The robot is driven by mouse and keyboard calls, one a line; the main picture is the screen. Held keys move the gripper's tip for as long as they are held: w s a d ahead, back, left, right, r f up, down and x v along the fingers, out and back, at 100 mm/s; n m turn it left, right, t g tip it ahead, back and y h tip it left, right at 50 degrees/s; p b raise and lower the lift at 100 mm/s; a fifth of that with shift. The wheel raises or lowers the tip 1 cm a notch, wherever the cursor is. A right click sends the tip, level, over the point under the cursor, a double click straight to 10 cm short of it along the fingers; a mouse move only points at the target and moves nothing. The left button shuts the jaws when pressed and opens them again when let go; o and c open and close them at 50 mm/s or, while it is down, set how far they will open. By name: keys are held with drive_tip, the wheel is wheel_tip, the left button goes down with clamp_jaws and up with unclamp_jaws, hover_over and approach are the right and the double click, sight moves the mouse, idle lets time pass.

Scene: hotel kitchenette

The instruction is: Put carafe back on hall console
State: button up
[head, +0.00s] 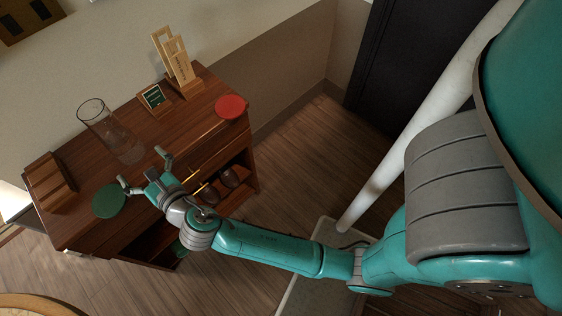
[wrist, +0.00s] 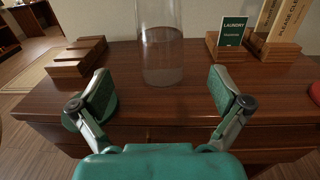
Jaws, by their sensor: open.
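The clear glass carafe (head: 113,135) stands on the wooden hall console (head: 194,119), behind my gripper. In the wrist view the carafe (wrist: 160,55) is upright on the console top (wrist: 192,99), centred beyond the fingers, with its upper part cut off by the frame. My gripper (head: 144,169) is open and empty at the console's front edge. In the wrist view its two fingers (wrist: 161,92) are spread wide with a gap between them and the carafe. Neither finger appears to touch the glass.
A green disc (head: 109,201) lies at the front left and a red disc (head: 231,107) at the right. A wooden rack (head: 49,183) stands at the left end. A small laundry sign (head: 154,98) and a wooden holder with cards (head: 180,66) stand at the back.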

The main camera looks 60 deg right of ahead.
drive_tip(key=s+d+f+m+g+y, duration=0.1)
drive_tip(key=s+f+m+y, duration=0.15)
drive_tip(key=s+m, duration=0.4)
drive_tip(key=s+f+m+y, duration=0.1)
drive_tip(key=s+f+m, duration=0.25)
drive_tip(key=s, duration=0.55)
drive_tip(key=s+d+f+m+g+y, duration=0.1)
drive_tip(key=s+f+m, duration=0.3)
drive_tip(key=s, duration=0.3)
drive_tip(key=s+r+m, duration=0.3)
drive_tip(key=s+m, duration=0.6)
drive_tip(key=s+d+r+m, duration=0.1)
drive_tip(key=s+r+m, duration=0.3)
drive_tip(key=s+m, duration=0.5)
drive_tip(key=shift+s+r+m+g, duration=0.3)
drive_tip(key=shift+s+m, duration=0.1)
drive_tip(key=shift+s, duration=0.2)
drive_tip(key=shift+d, duration=0.1)
